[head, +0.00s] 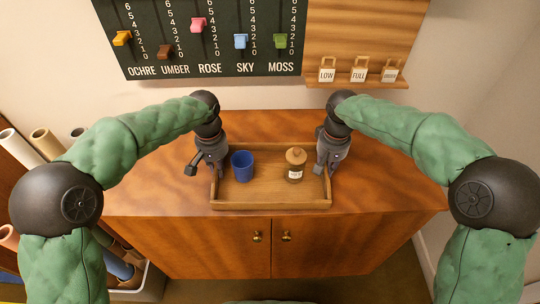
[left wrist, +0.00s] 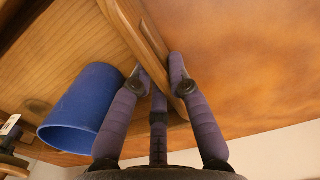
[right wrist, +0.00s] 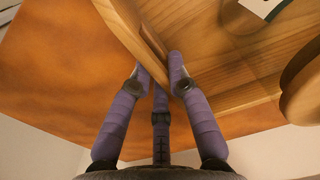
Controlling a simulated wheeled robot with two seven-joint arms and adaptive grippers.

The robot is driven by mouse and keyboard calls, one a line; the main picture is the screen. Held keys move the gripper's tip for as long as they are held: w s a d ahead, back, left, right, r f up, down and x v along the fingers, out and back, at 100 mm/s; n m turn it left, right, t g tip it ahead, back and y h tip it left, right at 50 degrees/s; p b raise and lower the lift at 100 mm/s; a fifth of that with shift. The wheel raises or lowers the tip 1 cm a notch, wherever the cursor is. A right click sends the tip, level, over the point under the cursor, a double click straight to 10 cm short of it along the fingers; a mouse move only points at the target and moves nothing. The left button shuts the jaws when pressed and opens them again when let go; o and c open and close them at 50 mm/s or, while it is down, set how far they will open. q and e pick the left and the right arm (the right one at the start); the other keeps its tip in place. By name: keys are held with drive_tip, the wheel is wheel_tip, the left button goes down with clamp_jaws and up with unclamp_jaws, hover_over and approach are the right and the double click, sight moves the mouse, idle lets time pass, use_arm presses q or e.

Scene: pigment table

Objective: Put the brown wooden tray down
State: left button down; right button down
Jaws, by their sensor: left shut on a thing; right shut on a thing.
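The brown wooden tray (head: 262,203) is at the front middle of the cabinet top in the head view. A blue cup (head: 242,165) and a small corked jar with a white label (head: 295,170) stand in it. My left gripper (head: 213,172) is shut on the tray's left wall, which shows between its fingers in the left wrist view (left wrist: 150,40). My right gripper (head: 329,172) is shut on the right wall, seen in the right wrist view (right wrist: 137,30). I cannot tell whether the tray touches the cabinet top or is slightly above it.
The wooden cabinet top (head: 400,195) is clear to the left and right of the tray. A dark slider board (head: 210,35) and a small shelf with labelled tags (head: 357,82) hang on the wall behind. Rolled tubes (head: 45,142) stand at the left.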

use_arm(q)
drive_tip(key=shift+f, duration=0.25)
use_arm(e)
drive_tip(key=shift+f, duration=0.25)
use_arm(q)
drive_tip(key=c, duration=1.2)
unclamp_jaws()
use_arm(e)
drive_tip(key=c, duration=1.2)
unclamp_jaws()
use_arm(q)
drive_tip(key=shift+r, duration=0.1)
use_arm(e)
drive_tip(key=shift+r, duration=0.1)
use_arm(q)
wheel_tip(320, 180, up, 12)
drive_tip(key=shift+f, duration=0.1)
use_arm(e)
wheel_tip(320, 180, up, 12)
drive_tip(key=shift+f, duration=0.1)
